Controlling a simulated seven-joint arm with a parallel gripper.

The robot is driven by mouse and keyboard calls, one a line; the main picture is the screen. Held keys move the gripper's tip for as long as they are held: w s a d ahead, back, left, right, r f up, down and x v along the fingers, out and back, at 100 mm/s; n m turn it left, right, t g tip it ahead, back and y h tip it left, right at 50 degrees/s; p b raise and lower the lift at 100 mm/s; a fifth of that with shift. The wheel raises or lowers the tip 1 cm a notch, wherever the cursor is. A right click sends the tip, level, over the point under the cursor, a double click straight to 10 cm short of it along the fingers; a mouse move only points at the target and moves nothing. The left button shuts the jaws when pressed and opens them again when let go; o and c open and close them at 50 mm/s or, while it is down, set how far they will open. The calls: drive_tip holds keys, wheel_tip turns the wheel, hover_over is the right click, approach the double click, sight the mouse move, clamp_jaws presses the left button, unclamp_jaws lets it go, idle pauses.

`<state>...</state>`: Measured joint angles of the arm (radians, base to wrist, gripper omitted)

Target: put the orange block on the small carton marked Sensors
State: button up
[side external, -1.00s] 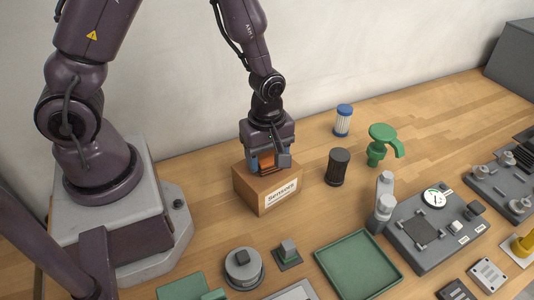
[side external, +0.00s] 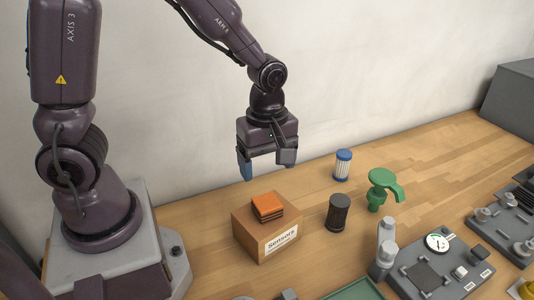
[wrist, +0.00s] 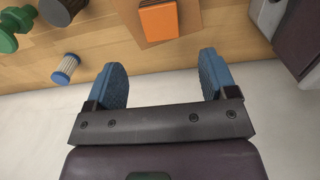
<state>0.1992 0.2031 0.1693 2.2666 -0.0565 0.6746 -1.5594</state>
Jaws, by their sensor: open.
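The orange block (side external: 267,207) rests on top of the small brown carton marked Sensors (side external: 266,239) in the side external view. In the wrist view the block (wrist: 158,21) lies on the carton top (wrist: 186,13) near the upper edge. My gripper (side external: 266,170) is open and empty, above and behind the block, apart from it. The wrist view shows its two blue fingertips (wrist: 168,75) spread wide with nothing between them.
Right of the carton stand a black ribbed cylinder (side external: 338,213), a blue-capped white filter (side external: 342,165) and a green funnel-like part (side external: 382,188). A grey device with a gauge (side external: 436,259) lies further right. A pale wall (side external: 400,60) is close behind.

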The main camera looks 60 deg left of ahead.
drive_tip(key=s+a+r+m+t, duration=0.1)
drive_tip(key=s+r+m+t, duration=0.4)
drive_tip(key=s+r+m, duration=0.5)
wheel_tip(320, 180, up, 6)
drive_tip(key=m, duration=0.8)
drive_tip(key=shift+t, duration=0.3)
